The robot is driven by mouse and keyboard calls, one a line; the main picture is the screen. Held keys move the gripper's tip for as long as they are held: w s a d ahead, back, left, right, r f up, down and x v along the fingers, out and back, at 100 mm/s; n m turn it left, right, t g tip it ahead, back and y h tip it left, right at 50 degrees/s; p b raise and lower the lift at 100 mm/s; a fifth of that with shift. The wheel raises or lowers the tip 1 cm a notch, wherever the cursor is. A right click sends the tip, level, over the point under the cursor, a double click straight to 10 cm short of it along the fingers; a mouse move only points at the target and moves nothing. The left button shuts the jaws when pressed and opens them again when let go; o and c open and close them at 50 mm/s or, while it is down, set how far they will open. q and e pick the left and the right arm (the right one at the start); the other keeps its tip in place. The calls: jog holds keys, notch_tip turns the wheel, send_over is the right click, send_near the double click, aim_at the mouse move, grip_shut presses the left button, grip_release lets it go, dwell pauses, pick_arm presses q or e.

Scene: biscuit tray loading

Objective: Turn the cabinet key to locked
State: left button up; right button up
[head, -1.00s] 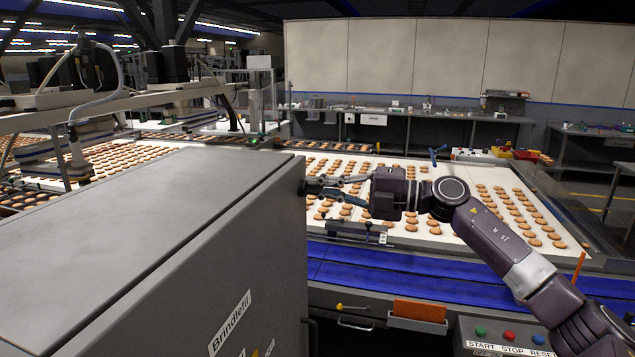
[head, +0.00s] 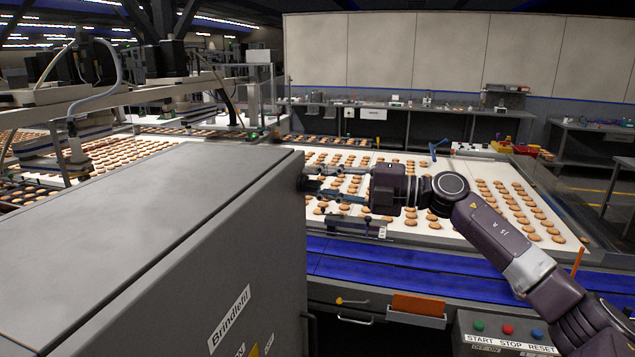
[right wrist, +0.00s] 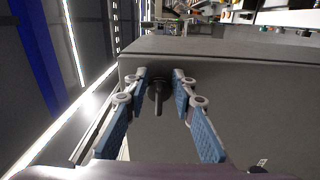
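The grey cabinet (head: 150,215) fills the lower left of the head view. A dark key (right wrist: 157,92) sticks out of its round black lock in the right wrist view. The lock also shows as a dark knob (head: 303,184) at the cabinet's right side. My right gripper (head: 318,183) is at that side, its fingers pointing left to the lock. In the right wrist view the blue-padded fingers (right wrist: 160,78) stand on either side of the key, with a gap on each side. The gripper is open and holds nothing. My left gripper is out of view.
Behind the right arm, a wide tray belt (head: 470,225) carries rows of biscuits. A blue conveyor strip (head: 420,262) runs in front of it. A button panel (head: 508,335) is at the lower right, and an orange folder (head: 418,305) sits left of it.

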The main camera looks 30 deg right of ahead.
jog(key=v, duration=1.2)
dwell(0.4)
dwell(0.4)
